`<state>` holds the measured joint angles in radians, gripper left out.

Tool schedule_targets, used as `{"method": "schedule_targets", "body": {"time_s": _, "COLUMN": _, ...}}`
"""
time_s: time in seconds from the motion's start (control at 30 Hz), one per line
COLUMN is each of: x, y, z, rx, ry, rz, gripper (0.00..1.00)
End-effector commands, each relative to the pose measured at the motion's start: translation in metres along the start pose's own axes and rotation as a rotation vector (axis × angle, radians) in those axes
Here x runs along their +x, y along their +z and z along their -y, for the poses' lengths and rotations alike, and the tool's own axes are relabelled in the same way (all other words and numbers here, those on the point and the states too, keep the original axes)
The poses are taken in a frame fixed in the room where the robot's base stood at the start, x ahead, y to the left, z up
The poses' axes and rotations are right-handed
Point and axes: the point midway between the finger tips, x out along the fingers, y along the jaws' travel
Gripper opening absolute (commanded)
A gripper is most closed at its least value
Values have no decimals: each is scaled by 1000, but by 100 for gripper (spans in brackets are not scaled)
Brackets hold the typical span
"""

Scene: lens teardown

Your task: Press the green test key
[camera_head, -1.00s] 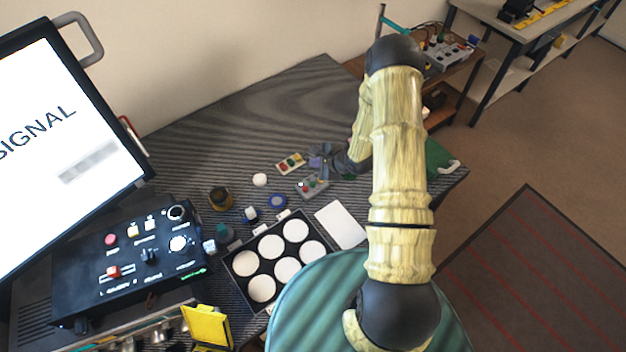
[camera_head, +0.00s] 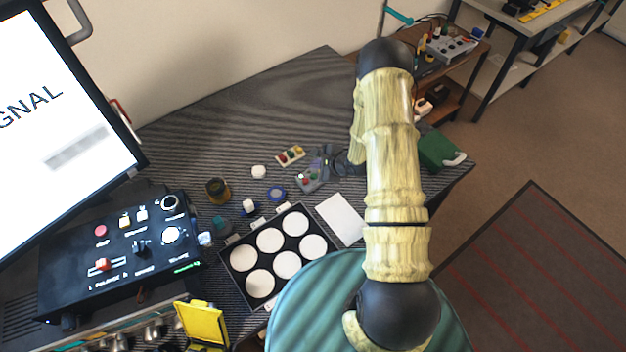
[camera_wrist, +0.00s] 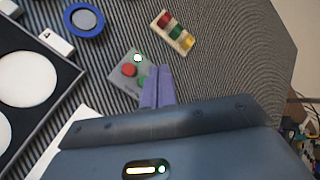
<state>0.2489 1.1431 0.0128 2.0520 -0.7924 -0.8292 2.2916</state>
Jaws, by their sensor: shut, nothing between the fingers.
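A small grey box (camera_wrist: 122,84) with a red button (camera_wrist: 129,70), a small bright lamp and a green key (camera_wrist: 142,81) lies on the striped bench. The green key is partly hidden behind my fingers. The grey box (camera_head: 308,181) also shows in the head view, left of my gripper (camera_head: 322,163). In the wrist view my gripper (camera_wrist: 157,86) is shut and empty, its purple fingertips over the right side of the box. I cannot tell whether they touch the key. A cream strip (camera_wrist: 172,31) with red, green and yellow buttons lies beyond.
A black tray (camera_head: 238,284) with several white discs, a white card (camera_head: 341,219) and a blue ring (camera_head: 277,194) lie near the grey box. A black control panel (camera_head: 118,262) and a monitor (camera_head: 70,110) stand left. A green case (camera_head: 437,150) sits right.

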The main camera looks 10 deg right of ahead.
Motion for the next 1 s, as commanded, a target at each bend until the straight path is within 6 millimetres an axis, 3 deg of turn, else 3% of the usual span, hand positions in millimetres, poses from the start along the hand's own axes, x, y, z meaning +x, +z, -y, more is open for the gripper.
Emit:
{"method": "schedule_targets", "body": {"time_s": 0.03, "x": 8, "y": -6, "z": -6, "rx": -1, "ry": 1, "rz": 0, "gripper": 0}}
{"method": "schedule_targets", "body": {"time_s": 0.3, "x": 22, "y": -15, "z": -16, "rx": 0, "ry": 1, "rz": 0, "gripper": 0}}
{"method": "schedule_targets", "body": {"time_s": 1.0, "x": 22, "y": -16, "z": -16, "rx": -1, "ry": 2, "rz": 0, "gripper": 0}}
